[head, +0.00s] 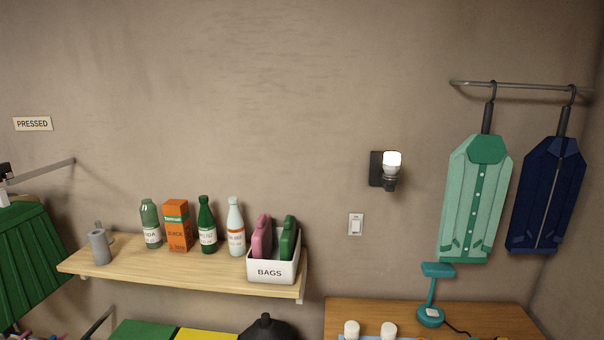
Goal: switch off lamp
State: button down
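A wall lamp (391,163) with a dark mount and a bright white bulb is fixed to the wall right of centre. Its bulb looks lit. A white wall switch (356,223) is on the wall below and left of it; its rocker position is too small to tell. A teal desk lamp (431,293) stands on the wooden table (500,316) at the lower right, with a pale button on its round base. I cannot tell whether the desk lamp is lit. My gripper is not in view.
A wooden shelf (180,275) at left holds a grey can, bottles, a carton and a white "BAGS" box (272,268). Two white-topped items (352,328) stand on the table's front left. Green (477,190) and navy (546,195) garments hang at right. Wall around the switch is clear.

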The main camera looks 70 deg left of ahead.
aim_at(356, 224)
jog(key=u, duration=1.9)
